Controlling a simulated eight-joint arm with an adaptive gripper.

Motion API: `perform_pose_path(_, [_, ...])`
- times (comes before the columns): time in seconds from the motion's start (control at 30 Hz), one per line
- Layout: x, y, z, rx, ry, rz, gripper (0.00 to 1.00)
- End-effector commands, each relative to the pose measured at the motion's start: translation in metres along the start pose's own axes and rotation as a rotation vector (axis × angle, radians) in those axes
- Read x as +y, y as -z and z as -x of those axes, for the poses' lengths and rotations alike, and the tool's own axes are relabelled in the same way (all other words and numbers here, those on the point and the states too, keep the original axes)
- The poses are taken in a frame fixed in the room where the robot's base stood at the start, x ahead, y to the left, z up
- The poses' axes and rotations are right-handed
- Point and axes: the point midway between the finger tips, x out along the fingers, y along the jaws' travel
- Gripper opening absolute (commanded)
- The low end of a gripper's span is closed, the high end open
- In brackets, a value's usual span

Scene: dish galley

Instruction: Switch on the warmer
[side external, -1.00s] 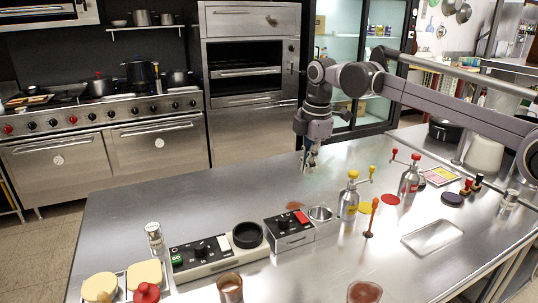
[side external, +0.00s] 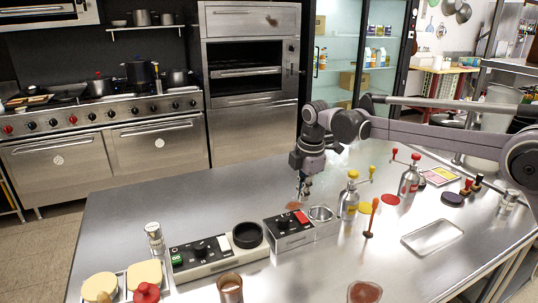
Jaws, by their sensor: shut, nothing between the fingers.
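A long control box (side external: 205,262) on the steel counter has a green switch (side external: 178,260) at its left end, a dark knob, and a black round dish (side external: 247,235) at its right end. A smaller box (side external: 291,240) to its right has a dark top and a red switch (side external: 301,216); a steel cup (side external: 320,214) adjoins it. I cannot tell from labels which one is the warmer. My gripper (side external: 304,193) points down, shut and empty. In the picture it is just above the smaller box's red switch, apparently behind it and apart from it.
A yellow-topped pump bottle (side external: 348,203) and a red-topped one (side external: 409,180) stand to the right. A steel tray (side external: 433,237) lies at right. The counter's (side external: 150,198) back left is clear.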

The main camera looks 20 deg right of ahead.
Motion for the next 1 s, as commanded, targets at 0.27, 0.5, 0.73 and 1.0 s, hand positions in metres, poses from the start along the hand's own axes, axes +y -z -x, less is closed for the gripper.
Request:
perform_pose_path(0.27, [0.0, 0.0, -0.039, -0.001, -0.002, -0.001, 0.0])
perform_pose_path(0.5, [-0.001, 0.0, -0.048, -0.002, -0.003, -0.002, 0.0])
perform_pose_path(0.73, [0.0, 0.0, -0.048, -0.001, -0.003, -0.002, 0.0])
perform_pose_path(1.0, [0.003, 0.0, -0.054, 0.0, 0.056, -0.002, 0.0])
